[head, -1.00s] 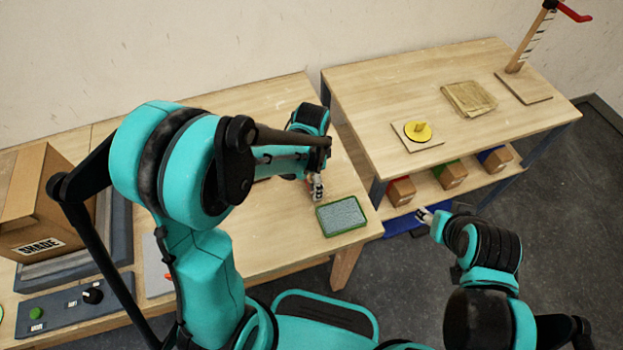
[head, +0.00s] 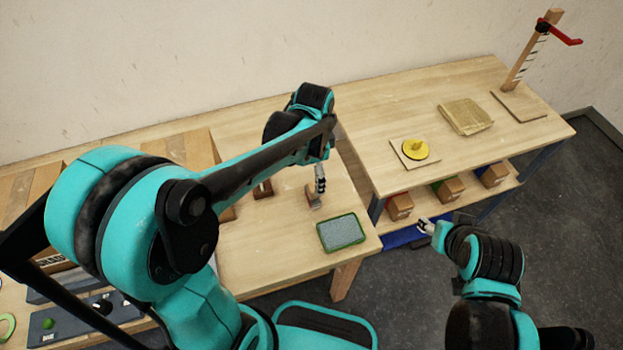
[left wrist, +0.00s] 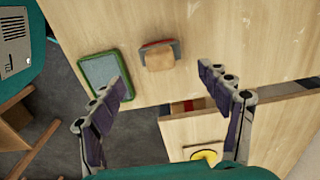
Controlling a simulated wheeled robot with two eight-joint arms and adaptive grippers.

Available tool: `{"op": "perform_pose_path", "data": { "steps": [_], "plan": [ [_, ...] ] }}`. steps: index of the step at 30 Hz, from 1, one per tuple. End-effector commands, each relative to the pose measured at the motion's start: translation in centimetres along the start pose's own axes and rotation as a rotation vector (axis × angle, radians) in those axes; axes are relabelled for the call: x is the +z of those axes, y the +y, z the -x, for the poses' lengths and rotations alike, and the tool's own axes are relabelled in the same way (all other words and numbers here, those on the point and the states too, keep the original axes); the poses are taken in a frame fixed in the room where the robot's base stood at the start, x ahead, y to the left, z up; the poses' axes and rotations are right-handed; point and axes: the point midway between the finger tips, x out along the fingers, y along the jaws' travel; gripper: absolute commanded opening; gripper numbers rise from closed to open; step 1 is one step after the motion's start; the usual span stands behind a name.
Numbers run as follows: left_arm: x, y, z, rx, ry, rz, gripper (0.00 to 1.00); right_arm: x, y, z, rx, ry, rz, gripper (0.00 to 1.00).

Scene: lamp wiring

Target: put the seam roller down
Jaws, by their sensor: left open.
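The seam roller (head: 313,200), a small piece with a wooden body and a red-grey edge, rests on the left table in the head view, behind the green-rimmed tray. It also shows in the left wrist view, where the seam roller (left wrist: 160,56) lies on the wood beyond my fingertips. My left gripper (head: 320,186) is above and beside it in the head view. In the left wrist view the left gripper (left wrist: 164,80) has its fingers wide apart with nothing between them. My right gripper (head: 427,227) is away from it, in front of the right table's shelf; its fingers are too small to read.
The green-rimmed tray (head: 342,232) is at the left table's front right corner. A small brown block (head: 262,190) stands left of the roller. The right table holds a yellow disc (head: 415,149) on a board, a tan stack (head: 466,116) and a post (head: 533,48).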

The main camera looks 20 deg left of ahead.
Motion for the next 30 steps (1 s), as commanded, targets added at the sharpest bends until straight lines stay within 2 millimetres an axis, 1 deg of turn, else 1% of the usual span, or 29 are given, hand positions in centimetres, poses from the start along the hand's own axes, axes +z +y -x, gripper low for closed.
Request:
{"op": "perform_pose_path", "data": {
  "steps": [2,5,9,12,14,18,21,25,30],
  "plan": [
    [0.3,0.2,0.7,-0.009,0.008,0.019,0.77,-0.1,0.0,0.1,0.000,0.000,0.000,0.49],
    [1.2,0.7,1.9,-0.044,0.041,0.095,0.77,-0.1,0.0,0.1,0.000,0.000,0.000,0.49],
    [3.6,2.0,4.2,-0.131,0.143,0.303,0.77,-0.1,0.0,0.1,0.000,0.000,0.000,0.49],
    [5.5,3.1,5.5,-0.194,0.242,0.477,0.77,0.0,0.0,0.1,0.000,0.000,0.000,0.49],
    [6.5,3.8,6.0,-0.224,0.304,0.577,0.77,0.0,0.0,0.1,0.000,0.000,0.000,0.49],
    [8.4,5.0,6.5,-0.273,0.438,0.772,0.77,0.0,0.0,0.1,0.000,0.000,0.000,0.49],
    [9.2,5.5,6.6,-0.290,0.511,0.867,0.77,-0.1,0.0,0.1,0.000,0.000,0.000,0.49],
    [9.7,5.8,6.5,-0.299,0.563,0.932,0.77,-0.1,0.0,0.1,0.000,0.000,0.000,0.49],
    [9.7,5.8,6.6,-0.300,0.575,0.947,0.77,-0.1,0.0,0.1,0.000,0.000,0.000,0.49]
  ]
}}
